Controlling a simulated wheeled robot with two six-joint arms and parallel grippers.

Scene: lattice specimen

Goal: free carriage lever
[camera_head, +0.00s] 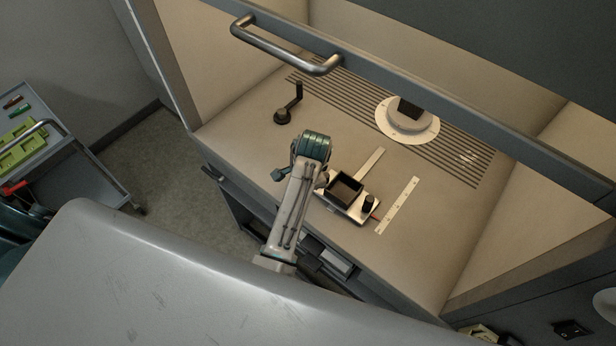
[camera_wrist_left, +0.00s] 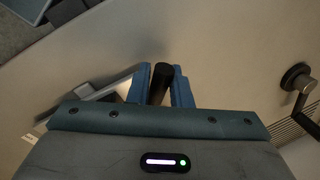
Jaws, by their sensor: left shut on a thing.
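The carriage (camera_head: 345,209) is a pale plate with a black open box (camera_head: 345,188) and an upright black knob (camera_head: 368,203) on it. It sits on the beige cabinet floor. My left gripper (camera_head: 322,181) is at the carriage's left side, its fingers mostly hidden behind my wrist in the head view. In the left wrist view its blue fingers (camera_wrist_left: 160,86) are shut on a dark cylindrical lever handle (camera_wrist_left: 161,79). Where the lever joins the carriage is hidden. My right gripper is not in view.
A pale scale strip (camera_head: 397,205) lies right of the carriage, and a slotted strip (camera_head: 370,162) behind it. A dark crank (camera_head: 283,116) stands further back left. A round white mount (camera_head: 407,122) stands at the back. The raised handle bar (camera_head: 285,50) spans above the cabinet opening.

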